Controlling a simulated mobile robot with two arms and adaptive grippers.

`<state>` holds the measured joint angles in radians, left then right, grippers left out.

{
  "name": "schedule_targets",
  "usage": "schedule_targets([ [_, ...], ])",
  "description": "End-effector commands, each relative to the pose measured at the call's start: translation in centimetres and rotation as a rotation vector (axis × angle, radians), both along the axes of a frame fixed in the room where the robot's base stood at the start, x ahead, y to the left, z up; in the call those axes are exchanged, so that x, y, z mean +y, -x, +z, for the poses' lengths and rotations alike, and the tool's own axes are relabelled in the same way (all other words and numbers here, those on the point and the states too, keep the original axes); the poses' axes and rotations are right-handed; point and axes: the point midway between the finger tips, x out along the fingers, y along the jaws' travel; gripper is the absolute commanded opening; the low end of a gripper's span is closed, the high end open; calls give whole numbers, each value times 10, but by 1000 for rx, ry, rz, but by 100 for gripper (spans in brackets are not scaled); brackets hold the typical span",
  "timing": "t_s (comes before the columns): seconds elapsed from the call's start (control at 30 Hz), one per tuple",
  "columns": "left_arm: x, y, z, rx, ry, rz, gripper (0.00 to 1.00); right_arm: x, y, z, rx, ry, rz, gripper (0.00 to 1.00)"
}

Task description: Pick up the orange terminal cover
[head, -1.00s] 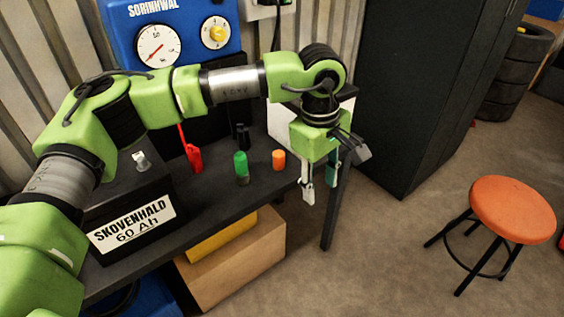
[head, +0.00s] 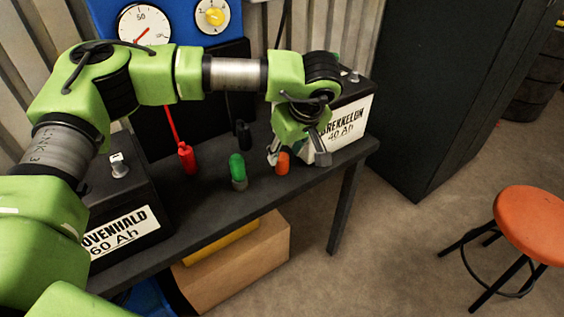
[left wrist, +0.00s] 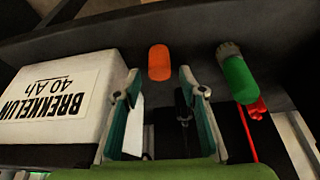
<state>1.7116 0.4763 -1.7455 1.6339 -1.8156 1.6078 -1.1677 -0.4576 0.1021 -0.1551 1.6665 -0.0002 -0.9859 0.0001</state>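The orange terminal cover (head: 283,162) stands upright on the dark bench, right of the green one. It also shows in the left wrist view (left wrist: 159,62), just beyond the fingertips and roughly centred between them. My left gripper (head: 298,157) is low over the bench, close to the orange cover. In the left wrist view its two fingers (left wrist: 158,80) are spread apart with nothing between them. Contact with the cover does not show. My right gripper is in neither view.
A green cover (head: 237,168) stands left of the orange one, with a red clamp (head: 187,158) and a black clamp (head: 242,135) behind. The Brekkelun battery (head: 343,125) stands close right of my gripper. The other battery (head: 120,235) is at left. An orange stool (head: 532,225) stands on the floor.

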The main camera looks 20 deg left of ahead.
Motion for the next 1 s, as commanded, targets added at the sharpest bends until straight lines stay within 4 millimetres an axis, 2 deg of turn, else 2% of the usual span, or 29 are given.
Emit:
schedule_targets([
  [0.27, 11, -10, -31, 4, -1, 3, 38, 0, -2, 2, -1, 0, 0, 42],
  [0.4, 16, -14, -46, 2, 1, 3, 38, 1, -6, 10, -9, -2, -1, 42],
  [0.6, 16, -15, -46, 0, 1, 1, 38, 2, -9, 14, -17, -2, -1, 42],
  [0.63, 16, -15, -46, 0, 1, 1, 32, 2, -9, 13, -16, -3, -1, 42],
  [0.73, 16, -15, -46, 0, 1, 1, 6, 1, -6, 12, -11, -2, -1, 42],
  [0.77, 16, -15, -46, 0, 1, 1, 3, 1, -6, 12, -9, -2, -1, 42],
  [1.0, 16, -15, -46, 1, 1, 2, 3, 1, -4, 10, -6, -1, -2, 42],
])
